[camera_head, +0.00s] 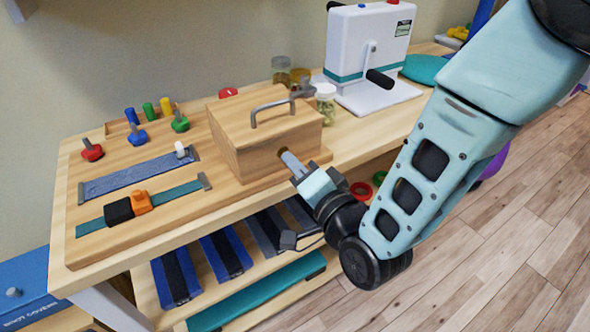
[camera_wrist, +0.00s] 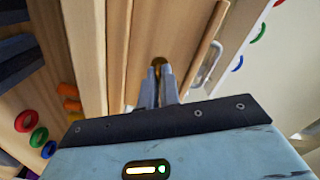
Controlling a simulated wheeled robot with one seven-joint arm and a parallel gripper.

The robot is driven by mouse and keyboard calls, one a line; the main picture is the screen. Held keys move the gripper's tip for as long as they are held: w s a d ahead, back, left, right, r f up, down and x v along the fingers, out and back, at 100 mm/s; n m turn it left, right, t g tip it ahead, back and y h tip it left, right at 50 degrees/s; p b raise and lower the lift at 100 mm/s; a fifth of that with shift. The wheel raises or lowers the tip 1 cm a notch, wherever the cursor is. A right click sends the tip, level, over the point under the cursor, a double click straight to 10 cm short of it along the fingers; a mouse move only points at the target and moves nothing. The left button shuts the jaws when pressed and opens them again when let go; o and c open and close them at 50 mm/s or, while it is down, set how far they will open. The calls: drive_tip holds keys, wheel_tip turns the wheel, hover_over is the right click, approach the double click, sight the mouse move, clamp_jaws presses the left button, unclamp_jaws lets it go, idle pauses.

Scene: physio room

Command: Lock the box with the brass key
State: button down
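The wooden box (camera_head: 262,138) with a grey metal handle on its lid stands closed on a wooden board on the table. My gripper (camera_head: 291,163) is at the box's front face, its fingers pointing into it. In the wrist view the two grey fingers (camera_wrist: 160,80) are close together on a small brass piece at the box front. A round brass spot (camera_wrist: 158,61) shows at the fingertips; it also shows in the head view (camera_head: 282,152). The key is mostly hidden between the fingers, and how deep it sits in the lock cannot be seen.
Left of the box, the board (camera_head: 150,215) carries coloured knobs, a blue strap (camera_head: 135,177) and a teal strap with an orange buckle. A white crank machine (camera_head: 366,50) and jars (camera_head: 325,103) stand behind, at right. A lower shelf holds blue cuffs.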

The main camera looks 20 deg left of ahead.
drive_tip(key=shift+n+b, duration=4.05)
drive_tip(key=shift+n, duration=2.15)
drive_tip(key=c, duration=1.6)
unclamp_jaws()
drive_tip(key=shift+d, duration=0.1)
